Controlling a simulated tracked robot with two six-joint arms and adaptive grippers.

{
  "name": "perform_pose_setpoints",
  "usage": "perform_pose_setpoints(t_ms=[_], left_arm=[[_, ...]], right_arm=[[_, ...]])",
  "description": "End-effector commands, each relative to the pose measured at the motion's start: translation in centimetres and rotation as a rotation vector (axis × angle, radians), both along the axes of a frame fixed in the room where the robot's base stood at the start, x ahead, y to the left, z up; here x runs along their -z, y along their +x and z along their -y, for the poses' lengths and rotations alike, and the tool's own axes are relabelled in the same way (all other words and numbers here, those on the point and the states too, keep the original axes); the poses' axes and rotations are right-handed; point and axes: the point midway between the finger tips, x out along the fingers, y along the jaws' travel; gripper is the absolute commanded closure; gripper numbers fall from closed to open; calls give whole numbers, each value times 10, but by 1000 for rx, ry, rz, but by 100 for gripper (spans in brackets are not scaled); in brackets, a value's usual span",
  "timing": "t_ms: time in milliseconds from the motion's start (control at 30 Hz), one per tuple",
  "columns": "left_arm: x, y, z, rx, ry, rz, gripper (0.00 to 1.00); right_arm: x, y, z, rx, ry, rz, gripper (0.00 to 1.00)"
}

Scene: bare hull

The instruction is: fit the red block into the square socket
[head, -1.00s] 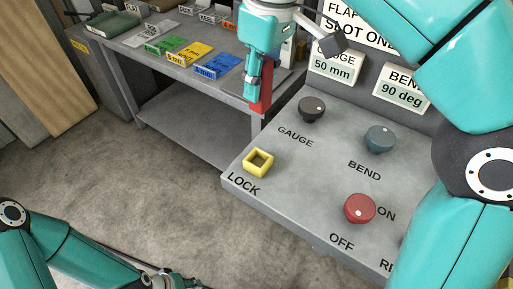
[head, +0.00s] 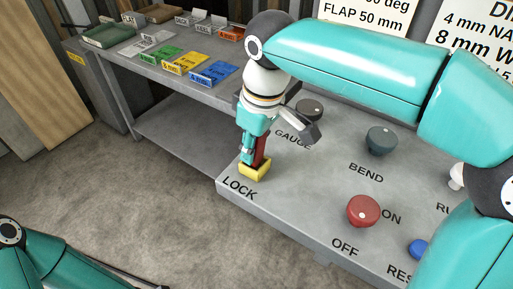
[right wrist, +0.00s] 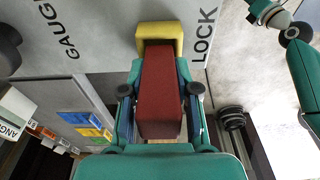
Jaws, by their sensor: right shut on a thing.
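The red block (head: 262,150) is upright, with its lower end at the yellow square socket (head: 254,173) marked LOCK on the grey panel. My right gripper (head: 248,151) is shut on the block just above the socket. In the right wrist view the block (right wrist: 160,88) runs between the fingers to the yellow socket (right wrist: 160,30), whose rim shows around its far end. How deep the block sits is hidden. My left arm shows at the lower left of the head view. In the right wrist view its small gripper (right wrist: 262,11) is near the top edge, too unclear to read.
The panel carries a dark GAUGE knob (head: 310,109), a blue-grey BEND knob (head: 381,141), a red ON/OFF knob (head: 363,211) and a blue button (head: 418,250). A grey bench (head: 125,62) with coloured trays stands behind at left. The floor at left is clear.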

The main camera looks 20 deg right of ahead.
Motion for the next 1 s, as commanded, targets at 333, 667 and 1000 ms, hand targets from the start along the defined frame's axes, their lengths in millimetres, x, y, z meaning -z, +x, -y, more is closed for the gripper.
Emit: perform_pose_setpoints(t_ms=[333,667,1000], left_arm=[[2,0,0,0,0,0,60],[1,0,0,0,0,0,60],[-7,0,0,0,0,0,60]], right_arm=[[11,-2,-1,-6,-11,-26,44],[6,-2,-1,-5,-8,-19,44],[-41,-5,3,-4,-6,-13,44]])
